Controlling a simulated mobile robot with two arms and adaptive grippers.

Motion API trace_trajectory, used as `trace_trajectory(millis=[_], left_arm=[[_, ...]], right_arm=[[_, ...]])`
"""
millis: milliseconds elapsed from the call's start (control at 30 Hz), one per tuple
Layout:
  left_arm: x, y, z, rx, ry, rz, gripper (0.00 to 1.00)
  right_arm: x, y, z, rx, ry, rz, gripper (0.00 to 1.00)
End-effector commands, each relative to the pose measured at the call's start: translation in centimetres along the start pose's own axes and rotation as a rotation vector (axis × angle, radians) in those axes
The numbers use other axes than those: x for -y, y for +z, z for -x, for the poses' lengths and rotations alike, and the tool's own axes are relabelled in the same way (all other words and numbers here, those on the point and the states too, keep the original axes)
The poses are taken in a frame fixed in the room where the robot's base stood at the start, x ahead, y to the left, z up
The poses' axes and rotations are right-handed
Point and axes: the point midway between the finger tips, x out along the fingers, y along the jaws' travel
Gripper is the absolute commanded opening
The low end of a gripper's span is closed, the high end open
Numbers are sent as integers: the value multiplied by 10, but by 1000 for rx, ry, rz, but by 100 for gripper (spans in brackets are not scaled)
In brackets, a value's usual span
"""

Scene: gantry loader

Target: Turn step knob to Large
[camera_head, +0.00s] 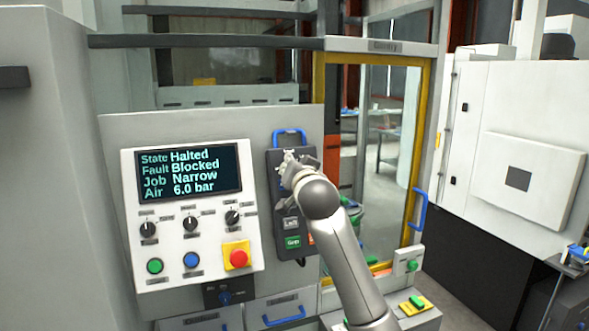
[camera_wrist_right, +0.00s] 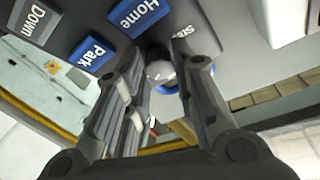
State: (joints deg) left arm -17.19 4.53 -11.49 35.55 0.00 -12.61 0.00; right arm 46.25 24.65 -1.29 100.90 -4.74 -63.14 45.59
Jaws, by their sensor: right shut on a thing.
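The step knob (camera_wrist_right: 161,73) is a small round grey knob on the dark pendant (camera_head: 308,158), beside a label that reads Step. My right gripper (camera_head: 288,161) reaches the upper part of the pendant and hides the knob in the head view. In the right wrist view the fingers of my right gripper (camera_wrist_right: 167,72) are on both sides of the knob, shut on it. The knob's pointer and its setting cannot be made out. My left gripper is in neither view.
Blue Home (camera_wrist_right: 139,15) and Park (camera_wrist_right: 92,51) buttons and a grey Down button (camera_wrist_right: 34,20) lie close to the fingers. A panel (camera_head: 191,258) with a screen reading Halted and Blocked, several knobs and a red emergency button (camera_head: 238,258) stands left. A yellow-framed door (camera_head: 427,110) is right.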

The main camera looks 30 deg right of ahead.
Motion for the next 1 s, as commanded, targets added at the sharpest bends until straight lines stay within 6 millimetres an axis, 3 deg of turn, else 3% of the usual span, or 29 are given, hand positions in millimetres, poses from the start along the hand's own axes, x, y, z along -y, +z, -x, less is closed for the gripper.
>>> trace_trajectory(millis=[133,167,300,733,1000], left_arm=[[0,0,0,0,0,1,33],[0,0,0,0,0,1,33],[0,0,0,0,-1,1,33],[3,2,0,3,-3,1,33],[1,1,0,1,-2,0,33]], right_arm=[[-1,2,0,4,1,0,1],[-1,2,0,4,1,1,29],[-1,2,0,3,1,1,47],[0,0,5,0,-1,1,48],[0,1,46,0,-3,2,48]])
